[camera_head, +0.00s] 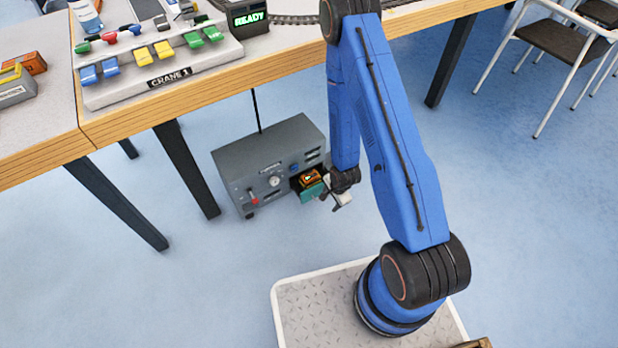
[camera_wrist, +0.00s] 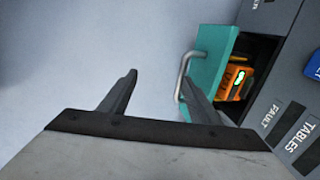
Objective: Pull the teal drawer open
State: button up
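The teal drawer (camera_head: 312,191) stands partly out of the grey cabinet (camera_head: 262,160) under the table. In the wrist view its teal front (camera_wrist: 212,58) carries a metal bar handle (camera_wrist: 184,74). An orange device (camera_wrist: 234,84) with a green-lit display lies inside the drawer; it also shows in the head view (camera_head: 309,177). My gripper (camera_head: 342,196) is low in front of the drawer. In the wrist view my gripper (camera_wrist: 162,85) has its fingers wide apart with nothing between them. The right finger overlaps the handle; I cannot tell whether it touches it or sits behind it.
The table (camera_head: 200,95) with a wooden edge stands above the cabinet, with dark legs (camera_head: 115,200) at the left. A crane control panel (camera_head: 160,58) and a READY display (camera_head: 249,19) sit on top. Chairs (camera_head: 560,45) stand at the far right. The blue floor (camera_head: 210,275) is clear.

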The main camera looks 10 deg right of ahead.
jog(key=shift+w+a+r, duration=0.1)
jog(key=shift+r, duration=0.95)
jog(key=shift+w+r, duration=0.1)
jog(key=shift+r, duration=0.95)
notch_tip(320, 180, up, 32)
jog(key=w+d+n+t+h, duration=0.1)
jog(key=w+d+n, duration=0.15)
jog(key=n, duration=0.45)
jog(key=s+d+r+n, duration=0.1)
jog(key=s+r+n, duration=0.2)
jog(key=s+r, duration=0.9)
jog(key=s+r+n+t, duration=0.1)
jog(key=s+r+n, duration=0.3)
jog(key=s+r, duration=0.8)
jog(key=shift+s+d, duration=0.15)
jog(key=shift+s, duration=0.85)
